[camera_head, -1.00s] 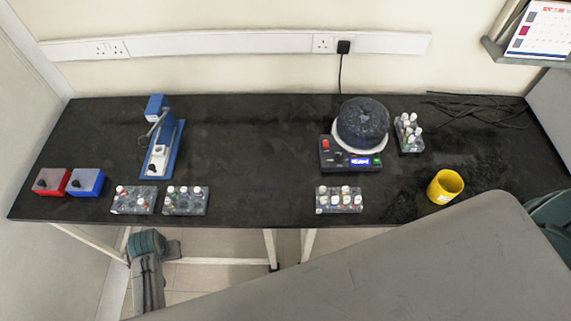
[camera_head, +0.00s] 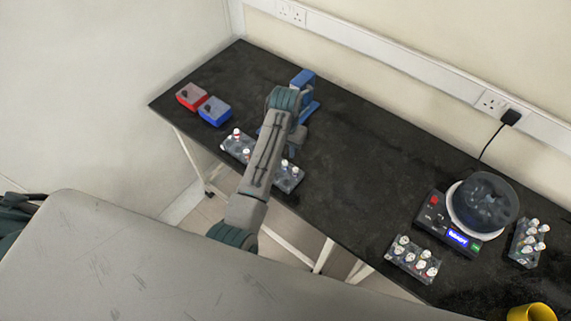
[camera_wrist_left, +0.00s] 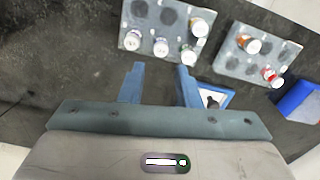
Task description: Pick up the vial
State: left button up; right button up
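My left gripper (camera_head: 297,143) hangs over the table beside the two left vial racks in the head view. In the left wrist view its two fingers (camera_wrist_left: 161,84) are apart with nothing between them. One rack (camera_wrist_left: 147,13) lies beyond the fingertips and holds several capped vials, including one with a white cap (camera_wrist_left: 160,47). The second rack (camera_wrist_left: 232,61) holds an orange vial (camera_wrist_left: 250,43) and a red one (camera_wrist_left: 270,75). In the head view the arm partly hides both racks. My right gripper is out of view.
A blue stand (camera_head: 303,80) is partly behind my arm. Red (camera_head: 191,96) and blue (camera_head: 215,111) boxes sit at the left. A control-box device (camera_head: 432,218) with a dark bowl, two more vial racks and a yellow cup (camera_head: 531,313) are at the right. The table's middle is clear.

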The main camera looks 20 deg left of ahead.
aim_at(285, 162)
pick_arm(q)
jog(key=shift+f, duration=0.85)
notch_tip(285, 162, down, 5)
jog(key=p, duration=0.3)
jog(key=shift+s+r, duration=0.15)
jog(key=shift+a+f, duration=0.1)
jog(key=shift+f, duration=0.3)
jog(key=shift+c, duration=0.2)
grip_shut()
